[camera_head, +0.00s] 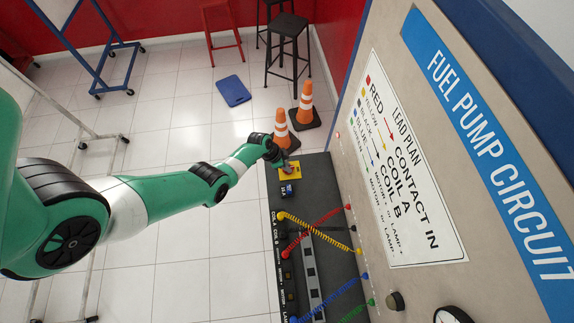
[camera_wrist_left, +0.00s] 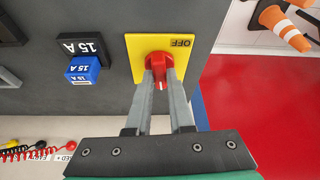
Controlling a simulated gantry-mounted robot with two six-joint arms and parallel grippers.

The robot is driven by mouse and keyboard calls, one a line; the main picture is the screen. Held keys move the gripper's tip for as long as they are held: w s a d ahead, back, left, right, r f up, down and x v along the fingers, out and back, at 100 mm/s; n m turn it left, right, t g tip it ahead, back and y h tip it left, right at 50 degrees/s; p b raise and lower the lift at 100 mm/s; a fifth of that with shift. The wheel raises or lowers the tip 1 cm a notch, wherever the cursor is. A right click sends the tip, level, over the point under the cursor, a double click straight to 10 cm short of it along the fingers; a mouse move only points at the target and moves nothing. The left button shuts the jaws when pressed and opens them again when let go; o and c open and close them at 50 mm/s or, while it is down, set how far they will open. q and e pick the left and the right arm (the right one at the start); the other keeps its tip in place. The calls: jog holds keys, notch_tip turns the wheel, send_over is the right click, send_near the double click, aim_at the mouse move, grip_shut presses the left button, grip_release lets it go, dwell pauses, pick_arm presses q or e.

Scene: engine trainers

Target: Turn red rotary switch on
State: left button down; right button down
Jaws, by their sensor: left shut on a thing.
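The red rotary switch (camera_wrist_left: 159,64) sits on a yellow plate (camera_wrist_left: 137,50) marked OFF in the left wrist view. The yellow plate also shows in the head view (camera_head: 291,172), at the far end of the dark panel. My left gripper (camera_wrist_left: 163,78) has its two fingers on either side of the red knob and is shut on it. In the head view my left gripper (camera_head: 284,165) is small and covers most of the knob. The knob's handle points toward the gripper in the wrist view. My right gripper is not in view.
A blue 15 A block (camera_wrist_left: 83,69) stands beside the yellow plate. Coiled red and yellow leads (camera_head: 318,232) cross the dark panel nearer to me. The upright Fuel Pump Circuit board (camera_head: 480,70) rises on the right. Orange cones (camera_head: 306,95) stand on the floor beyond.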

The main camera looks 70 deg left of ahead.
pick_arm(q)
jog(key=shift+m, duration=0.5)
jog(key=shift+h, duration=0.3)
jog(key=shift+f, duration=0.1)
jog(key=c, duration=0.8)
grip_release()
